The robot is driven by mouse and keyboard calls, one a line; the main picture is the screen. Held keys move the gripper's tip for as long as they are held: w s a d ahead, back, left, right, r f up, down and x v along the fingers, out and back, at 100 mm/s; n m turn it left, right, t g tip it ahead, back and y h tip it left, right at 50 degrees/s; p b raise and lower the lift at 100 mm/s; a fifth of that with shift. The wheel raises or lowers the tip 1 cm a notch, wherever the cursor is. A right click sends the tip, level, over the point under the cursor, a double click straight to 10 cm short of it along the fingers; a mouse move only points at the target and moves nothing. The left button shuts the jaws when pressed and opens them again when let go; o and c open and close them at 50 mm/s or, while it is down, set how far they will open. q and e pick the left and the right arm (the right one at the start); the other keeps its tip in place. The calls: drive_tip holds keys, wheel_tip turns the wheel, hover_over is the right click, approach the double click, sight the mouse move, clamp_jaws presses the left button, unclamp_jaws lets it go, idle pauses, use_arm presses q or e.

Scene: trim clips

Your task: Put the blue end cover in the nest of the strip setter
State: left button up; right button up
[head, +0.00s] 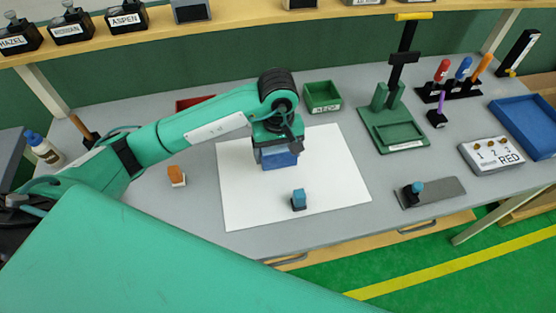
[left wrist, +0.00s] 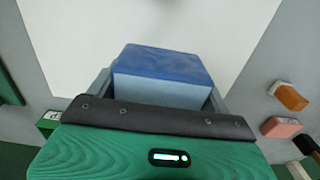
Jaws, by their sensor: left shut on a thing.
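My left gripper (head: 278,150) is over the white sheet, pointing down and shut on a blue block. This block, which I take for the blue end cover (head: 281,160), sits between the grey fingers in the left wrist view (left wrist: 162,72), with a darker blue top and a lighter blue side. Whether it touches the sheet is hard to tell. A green stand with a dark upright column and a yellow handle (head: 398,137) is at the back right; it may be the strip setter. Its nest cannot be made out clearly. My right gripper is not in view.
A small blue piece on a dark base (head: 299,199) lies on the white sheet (head: 245,205). An orange piece (head: 175,174) is to the left. A green bin (head: 322,97), a grey plate with a blue knob (head: 440,192), a numbered box (head: 491,155) and a blue tray (head: 527,125) stand around.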

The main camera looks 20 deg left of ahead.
sight(278, 172)
use_arm(q)
wheel_tip(278, 172, down, 5)
drive_tip(key=shift+f+p, duration=0.1)
drive_tip(key=shift+p, duration=0.45)
drive_tip(key=shift+f+b, duration=0.3)
drive_tip(key=shift+b, duration=0.05)
drive_tip(key=o, duration=1.1)
drive_tip(key=shift+c, duration=0.2)
drive_tip(key=shift+r, duration=0.1)
